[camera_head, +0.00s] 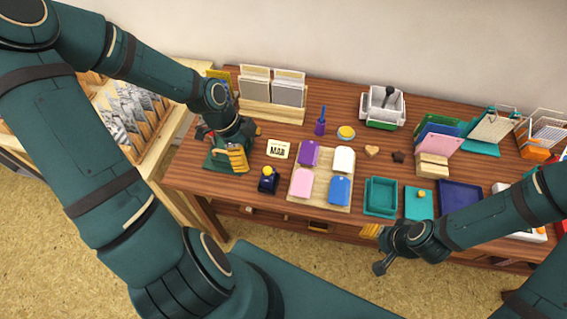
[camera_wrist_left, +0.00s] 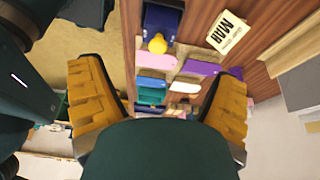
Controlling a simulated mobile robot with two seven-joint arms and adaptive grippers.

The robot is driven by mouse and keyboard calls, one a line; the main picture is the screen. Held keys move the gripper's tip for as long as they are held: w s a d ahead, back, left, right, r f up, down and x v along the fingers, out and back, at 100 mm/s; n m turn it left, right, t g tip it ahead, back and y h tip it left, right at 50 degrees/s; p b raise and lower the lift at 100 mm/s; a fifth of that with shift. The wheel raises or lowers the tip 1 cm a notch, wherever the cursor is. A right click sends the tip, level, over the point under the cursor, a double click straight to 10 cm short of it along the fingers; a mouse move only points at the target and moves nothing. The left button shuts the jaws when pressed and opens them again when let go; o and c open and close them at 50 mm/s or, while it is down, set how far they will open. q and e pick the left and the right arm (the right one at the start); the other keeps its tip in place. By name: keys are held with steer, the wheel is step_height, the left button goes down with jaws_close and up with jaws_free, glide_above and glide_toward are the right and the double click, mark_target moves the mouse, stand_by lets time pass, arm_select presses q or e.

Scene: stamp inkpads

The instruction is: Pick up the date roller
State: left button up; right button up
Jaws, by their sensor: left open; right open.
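A dark blue stamp with a round yellow knob (camera_head: 268,180), which looks like the date roller, stands upright near the table's front edge, left of the inkpads. It also shows at the top of the left wrist view (camera_wrist_left: 160,28), beyond the fingertips. A card reading MAR (camera_head: 278,149) lies just behind it. My left gripper (camera_head: 237,158) is over the table's left end, left of the stamp and apart from it. Its yellow fingers are spread with nothing between them in the left wrist view (camera_wrist_left: 160,100). My right gripper (camera_head: 371,230) is open by the front edge, partly hidden by its wrist.
A wooden board (camera_head: 321,187) with purple, white, pink and blue inkpads is right of the stamp. Teal trays (camera_head: 381,196) stand further right. A card rack (camera_head: 271,112), a purple handled tool (camera_head: 320,124) and a yellow round tin (camera_head: 346,133) are behind.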

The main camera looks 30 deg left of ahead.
mark_target(271, 178)
arm_select(q)
steer(key=shift+m, duration=0.3)
steer(key=b+x, duration=0.4)
steer(key=x, duration=0.4)
steer(key=shift+a+f, duration=0.15)
steer(key=b+x, duration=0.3)
steer(key=x, duration=0.2)
steer(key=shift+d, duration=0.2)
steer(key=shift+s, duration=0.1)
steer(key=c, duration=1.4)
